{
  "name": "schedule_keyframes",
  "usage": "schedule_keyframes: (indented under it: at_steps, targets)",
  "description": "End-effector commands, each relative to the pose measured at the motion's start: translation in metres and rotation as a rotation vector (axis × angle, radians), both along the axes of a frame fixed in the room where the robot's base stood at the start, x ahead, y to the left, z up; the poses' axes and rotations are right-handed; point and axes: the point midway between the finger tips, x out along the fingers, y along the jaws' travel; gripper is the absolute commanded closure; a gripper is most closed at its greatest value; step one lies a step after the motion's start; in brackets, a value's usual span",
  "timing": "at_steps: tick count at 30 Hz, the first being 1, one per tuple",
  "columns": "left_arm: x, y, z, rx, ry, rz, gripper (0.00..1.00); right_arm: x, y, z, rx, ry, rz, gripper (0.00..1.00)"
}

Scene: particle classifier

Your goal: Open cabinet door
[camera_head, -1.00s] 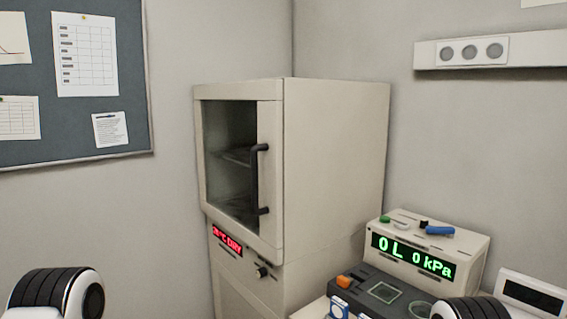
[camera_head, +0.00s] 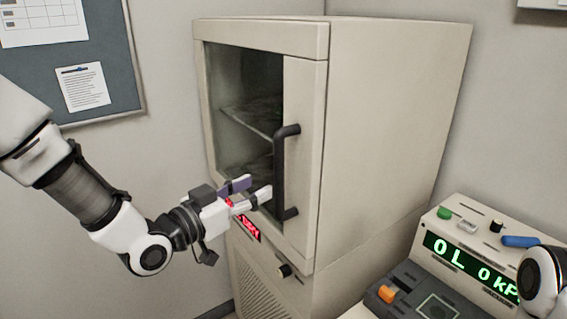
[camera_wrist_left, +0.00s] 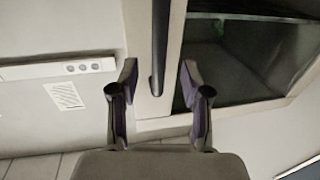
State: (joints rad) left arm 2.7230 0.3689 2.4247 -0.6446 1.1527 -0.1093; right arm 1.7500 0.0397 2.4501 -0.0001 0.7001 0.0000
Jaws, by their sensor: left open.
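The beige cabinet (camera_head: 395,130) stands in the corner with its glass-windowed door (camera_head: 302,150) shut. A dark vertical bar handle (camera_head: 279,172) is on the door's right side. My left gripper (camera_head: 259,188) is open beside the lower part of the handle. In the left wrist view, the handle (camera_wrist_left: 160,45) lies in line with the gap between the two fingers (camera_wrist_left: 157,72). I cannot tell whether the bar is fully between the fingertips. My right gripper is out of view; only part of my right arm shows at the right edge.
A panel with a red display (camera_head: 246,229) and a knob (camera_head: 284,270) sits below the door. At the lower right, a device with a green display (camera_head: 470,262) stands behind a dark grey device (camera_head: 412,300). A notice board (camera_head: 115,45) hangs on the left wall.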

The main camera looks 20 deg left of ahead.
Motion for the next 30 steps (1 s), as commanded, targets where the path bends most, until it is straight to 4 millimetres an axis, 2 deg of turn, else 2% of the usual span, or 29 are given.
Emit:
schedule_keyframes:
  at_steps: [5,12,15,23,24,26,27,28,30]
  targets:
    - [0.014,-0.007,0.005,0.007,-0.006,0.0,0.53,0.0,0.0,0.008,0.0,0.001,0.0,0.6]
    - [0.055,-0.028,0.006,0.006,-0.005,-0.001,0.53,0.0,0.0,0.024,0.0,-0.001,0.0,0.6]
    - [0.066,-0.034,0.005,0.004,-0.005,-0.001,0.53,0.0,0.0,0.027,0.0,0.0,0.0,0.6]
    - [0.07,-0.035,0.002,0.001,-0.005,0.0,0.53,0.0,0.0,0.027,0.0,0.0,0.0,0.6]
    - [0.07,-0.035,0.002,0.001,-0.005,0.0,0.56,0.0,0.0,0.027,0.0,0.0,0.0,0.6]
    - [0.07,-0.035,0.002,0.001,-0.004,0.0,0.77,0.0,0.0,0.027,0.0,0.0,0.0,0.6]
    - [0.07,-0.035,0.002,0.001,-0.004,0.0,0.92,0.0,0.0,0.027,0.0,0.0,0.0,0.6]
    - [0.07,-0.035,0.002,0.001,-0.004,0.0,1.0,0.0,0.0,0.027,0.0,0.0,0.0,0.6]
    - [0.07,-0.035,0.002,0.001,-0.005,0.001,1.0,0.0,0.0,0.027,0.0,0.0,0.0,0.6]
